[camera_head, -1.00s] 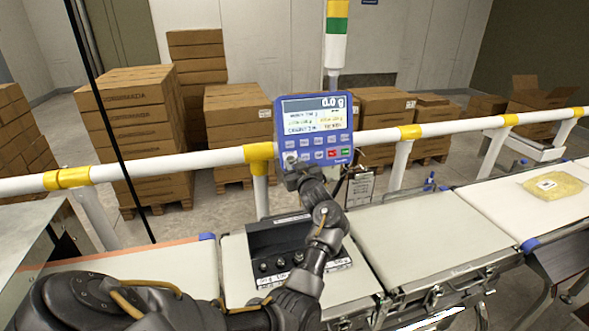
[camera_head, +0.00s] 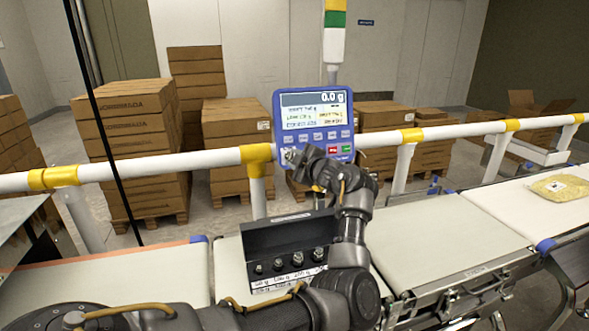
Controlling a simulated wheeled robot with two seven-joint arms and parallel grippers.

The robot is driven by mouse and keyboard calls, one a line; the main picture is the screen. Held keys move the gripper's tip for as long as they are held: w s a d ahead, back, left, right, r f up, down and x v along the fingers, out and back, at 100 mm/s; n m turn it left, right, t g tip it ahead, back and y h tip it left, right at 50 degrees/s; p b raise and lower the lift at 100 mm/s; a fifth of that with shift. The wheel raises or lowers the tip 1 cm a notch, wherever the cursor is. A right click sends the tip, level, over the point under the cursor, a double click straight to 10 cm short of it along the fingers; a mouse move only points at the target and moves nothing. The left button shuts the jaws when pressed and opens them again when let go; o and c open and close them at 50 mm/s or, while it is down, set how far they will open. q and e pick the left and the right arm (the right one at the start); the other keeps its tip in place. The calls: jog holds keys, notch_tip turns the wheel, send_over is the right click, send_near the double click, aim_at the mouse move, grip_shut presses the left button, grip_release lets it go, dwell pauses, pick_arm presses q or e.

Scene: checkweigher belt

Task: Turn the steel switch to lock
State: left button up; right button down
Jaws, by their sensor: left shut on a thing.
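The blue weighing terminal (camera_head: 314,111) stands behind the belt, its screen reading 0.0 g, with buttons below the screen. My left gripper (camera_head: 293,157) is at the terminal's lower left corner, shut on a small steel part there, the steel switch (camera_head: 289,154). The fingers and wrist hide most of the switch, so its exact angle cannot be told. My left arm reaches up from the bottom of the view across the belt. My right gripper is not in view.
A black box of weights (camera_head: 285,240) sits on the belt, just left of my forearm. A white rail with yellow joints (camera_head: 257,153) runs behind the belt. A yellow bag (camera_head: 560,187) lies on the right belt. Stacked cartons (camera_head: 127,130) stand behind the rail.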

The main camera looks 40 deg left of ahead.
pick_arm(q)
jog(key=n+b, duration=0.2)
jog(key=n, duration=0.1)
jog(key=shift+w+n+g+h, duration=0.1)
jog(key=shift+n+g+h, duration=0.2)
jog(key=shift+g, duration=0.1)
jog(key=shift+n+b, duration=0.3)
jog(key=shift+n, duration=0.5)
jog(key=shift+r+h+b, duration=0.1)
jog(key=shift+h+b, duration=0.2)
jog(key=shift+n, duration=0.3)
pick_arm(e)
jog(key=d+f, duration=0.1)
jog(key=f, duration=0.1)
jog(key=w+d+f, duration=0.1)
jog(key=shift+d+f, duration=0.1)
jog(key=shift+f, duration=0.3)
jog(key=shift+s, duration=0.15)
pick_arm(q)
jog(key=o, duration=1)
